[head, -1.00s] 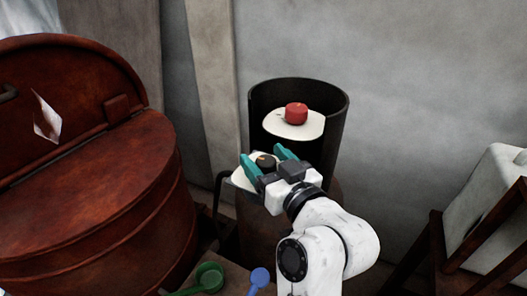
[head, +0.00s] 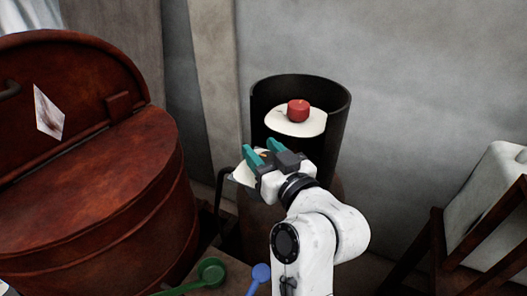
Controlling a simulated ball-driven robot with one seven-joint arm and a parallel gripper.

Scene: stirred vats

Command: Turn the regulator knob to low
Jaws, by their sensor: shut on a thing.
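My gripper (head: 264,153) has two teal fingers and is shut on a small dark knob with an orange mark (head: 265,156). The fingers hide most of this knob, so its setting cannot be read. It sits over a pale plate (head: 243,174) at the front of a dark cylindrical housing (head: 334,125). A red knob (head: 298,111) stands on another pale plate (head: 296,127) at the housing's open top, behind and to the right of my gripper and apart from it.
A large rusty red vat (head: 95,205) with a raised lid fills the left. A green ladle (head: 211,272) and a blue ladle (head: 261,273) lie at the bottom. A wooden stand (head: 440,245) with a white container (head: 490,200) is at the right. A grey wall is behind.

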